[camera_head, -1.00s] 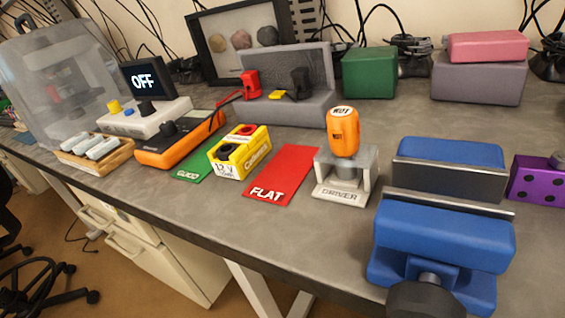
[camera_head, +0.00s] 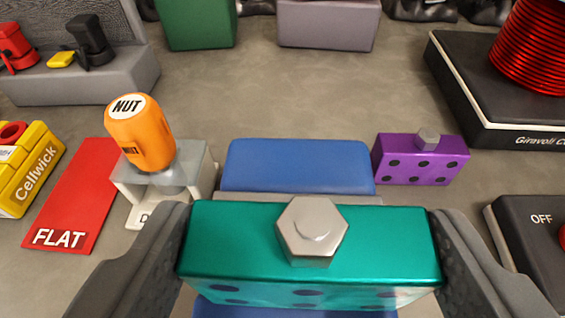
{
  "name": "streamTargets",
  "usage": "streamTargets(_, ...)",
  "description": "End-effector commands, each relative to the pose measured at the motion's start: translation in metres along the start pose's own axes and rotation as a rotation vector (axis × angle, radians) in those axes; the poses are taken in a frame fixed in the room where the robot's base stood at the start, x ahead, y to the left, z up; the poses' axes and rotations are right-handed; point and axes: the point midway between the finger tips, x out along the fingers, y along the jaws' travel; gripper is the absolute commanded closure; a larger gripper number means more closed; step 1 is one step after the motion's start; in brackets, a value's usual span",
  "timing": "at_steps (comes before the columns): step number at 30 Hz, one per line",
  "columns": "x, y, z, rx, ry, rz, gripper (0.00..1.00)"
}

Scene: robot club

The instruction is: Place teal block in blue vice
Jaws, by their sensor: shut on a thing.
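The teal block (camera_head: 220,245) is a shiny bar with a grey hex bolt head (camera_head: 311,232) on top and dark spots on its front face. My gripper (camera_head: 312,255) is shut on it, one dark finger at each end. The blue vice (camera_head: 298,166) lies beneath and behind the block in view. Its far blue jaw and a strip of grey jaw plate show, and a bit of blue shows below the block. The block hides the vice's gap, so I cannot tell how high above it the block is.
An orange nut driver (camera_head: 145,135) in a grey stand (camera_head: 195,180) is left of the vice. A purple spotted block (camera_head: 420,165) sits close on its right. A red FLAT mat (camera_head: 75,195), yellow Cellwick box (camera_head: 30,170) and black coil base (camera_head: 500,105) lie farther out.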

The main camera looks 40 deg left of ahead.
Motion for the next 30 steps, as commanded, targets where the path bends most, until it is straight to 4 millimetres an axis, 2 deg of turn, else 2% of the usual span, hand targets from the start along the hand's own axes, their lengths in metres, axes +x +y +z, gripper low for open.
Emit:
streamTargets(3, 0.014, -0.002, -0.005, 0.000, 0.003, 0.001, 0.61)
streamTargets(8, 0.021, -0.003, -0.006, 0.000, 0.000, 0.000, 0.61)
streamTargets(11, 0.024, -0.003, -0.001, 0.001, 0.000, 0.000, 0.61)
streamTargets(18, 0.034, -0.003, 0.026, 0.002, -0.001, 0.000, 0.61)
streamTargets(30, 0.035, -0.002, 0.029, 0.000, 0.002, 0.001, 0.61)
